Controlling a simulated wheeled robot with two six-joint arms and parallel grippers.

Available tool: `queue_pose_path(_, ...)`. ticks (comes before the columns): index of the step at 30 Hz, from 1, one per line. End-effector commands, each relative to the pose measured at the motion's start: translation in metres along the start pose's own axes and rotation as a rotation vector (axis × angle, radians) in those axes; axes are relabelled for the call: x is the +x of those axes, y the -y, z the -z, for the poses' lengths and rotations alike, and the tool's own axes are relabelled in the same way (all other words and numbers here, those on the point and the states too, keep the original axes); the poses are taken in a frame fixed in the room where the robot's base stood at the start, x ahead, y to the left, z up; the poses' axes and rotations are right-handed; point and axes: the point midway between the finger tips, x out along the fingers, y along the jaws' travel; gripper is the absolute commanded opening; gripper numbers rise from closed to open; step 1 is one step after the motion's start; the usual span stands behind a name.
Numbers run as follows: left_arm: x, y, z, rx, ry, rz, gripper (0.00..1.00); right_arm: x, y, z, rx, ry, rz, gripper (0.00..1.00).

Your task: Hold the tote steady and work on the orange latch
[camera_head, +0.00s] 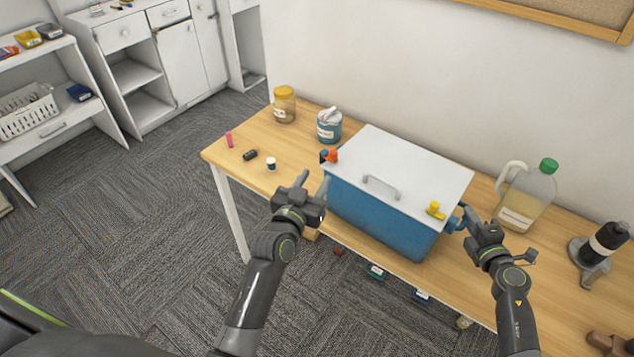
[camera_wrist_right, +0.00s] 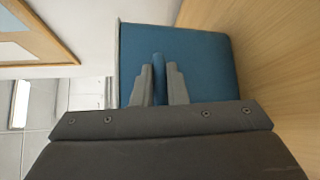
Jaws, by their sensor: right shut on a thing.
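The blue tote (camera_head: 385,213) with a white lid (camera_head: 412,167) stands on the wooden table. The orange latch (camera_head: 331,156) is at the lid's left end. A yellow latch (camera_head: 435,210) is at its right end. My right gripper (camera_head: 462,222) is shut on the blue side handle (camera_wrist_right: 159,75) at the tote's right end; the right wrist view shows the handle between its fingers. My left gripper (camera_head: 313,184) is open and empty, in front of the tote's left end, below the orange latch and apart from it.
To the right stand a green-capped jug (camera_head: 526,195) and a black tool (camera_head: 604,243). Several objects lie under the table's front edge.

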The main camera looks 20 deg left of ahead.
Motion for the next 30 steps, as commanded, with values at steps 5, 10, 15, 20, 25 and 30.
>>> queue_pose_path(5, -0.0040, 0.0000, 0.0002, -0.001, 0.000, 0.000, 0.38, -0.0002, 0.0003, -0.0002, 0.000, 0.001, 0.001, 0.00)
queue_pose_path(10, -0.0037, 0.0000, 0.0002, 0.000, 0.000, 0.000, 0.38, -0.0002, 0.0002, -0.0002, 0.000, 0.000, 0.000, 0.00)
queue_pose_path(15, -0.0035, 0.0000, 0.0002, 0.000, 0.000, 0.000, 0.38, -0.0001, 0.0002, -0.0001, 0.000, 0.000, 0.000, 0.22)
queue_pose_path(20, -0.0035, 0.0000, 0.0002, 0.000, 0.000, 0.000, 0.38, -0.0001, 0.0001, -0.0001, 0.000, 0.000, 0.000, 0.38)
queue_pose_path(25, -0.0034, 0.0001, 0.0002, 0.000, 0.000, 0.000, 0.38, -0.0001, 0.0000, 0.0000, 0.000, 0.000, 0.000, 0.38)
queue_pose_path(30, -0.0034, 0.0001, 0.0002, 0.000, 0.000, 0.000, 0.38, -0.0047, 0.0006, -0.0002, 0.000, 0.000, 0.000, 0.38)
